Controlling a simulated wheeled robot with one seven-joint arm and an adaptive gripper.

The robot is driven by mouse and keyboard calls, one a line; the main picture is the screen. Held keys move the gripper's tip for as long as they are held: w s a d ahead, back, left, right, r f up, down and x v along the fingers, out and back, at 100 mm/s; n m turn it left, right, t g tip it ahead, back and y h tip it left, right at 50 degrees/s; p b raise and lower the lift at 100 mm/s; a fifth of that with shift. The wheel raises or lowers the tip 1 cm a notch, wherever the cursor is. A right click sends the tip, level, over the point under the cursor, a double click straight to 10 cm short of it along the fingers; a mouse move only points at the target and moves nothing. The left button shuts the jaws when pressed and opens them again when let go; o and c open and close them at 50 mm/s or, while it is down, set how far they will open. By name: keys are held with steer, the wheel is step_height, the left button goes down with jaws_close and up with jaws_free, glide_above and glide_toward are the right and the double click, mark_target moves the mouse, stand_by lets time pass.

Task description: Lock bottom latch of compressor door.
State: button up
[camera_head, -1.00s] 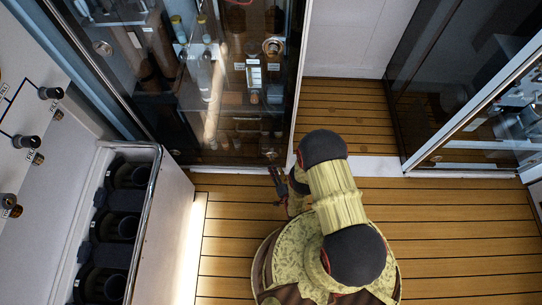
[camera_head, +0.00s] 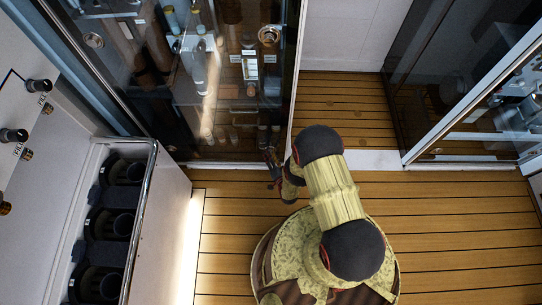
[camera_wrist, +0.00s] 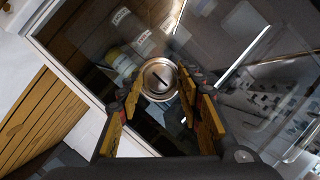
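The compressor door (camera_head: 215,110) is a dark glass door in a metal frame at upper left of centre in the head view. In the wrist view, its glass (camera_wrist: 205,45) fills much of the upper half. A round metal latch (camera_wrist: 157,74) with a dark slanted slot sits on the glass near the frame. My gripper (camera_wrist: 156,88) is open, its yellow-padded fingers on either side of the latch. Whether they touch it I cannot tell. In the head view my gripper (camera_head: 272,165) is at the door's lower right corner, and hides the bottom latch there.
Two other round latches show higher on the glass, at right (camera_head: 269,35) and left (camera_head: 93,40). A cabinet with dark round holders (camera_head: 122,227) stands at left. Another glass door (camera_head: 478,90) stands at right. The wooden floor (camera_head: 460,215) is clear.

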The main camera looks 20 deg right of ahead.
jaws_close()
stand_by(0.5)
steer(key=shift+w+a+n+g+h, duration=0.15)
steer(key=shift+n+g+h, duration=0.4)
steer(key=shift+n+h, duration=1.15)
steer(key=shift+s+a+n+g+h, duration=0.15)
steer(key=shift+n+g+h, duration=0.35)
steer(key=shift+n+h, duration=1.25)
steer(key=shift+w+a+n+g+h, duration=0.2)
steer(key=shift+n+g+h, duration=0.55)
steer(key=shift+n, duration=1.7)
steer(key=shift+o, duration=1.1)
jaws_free()
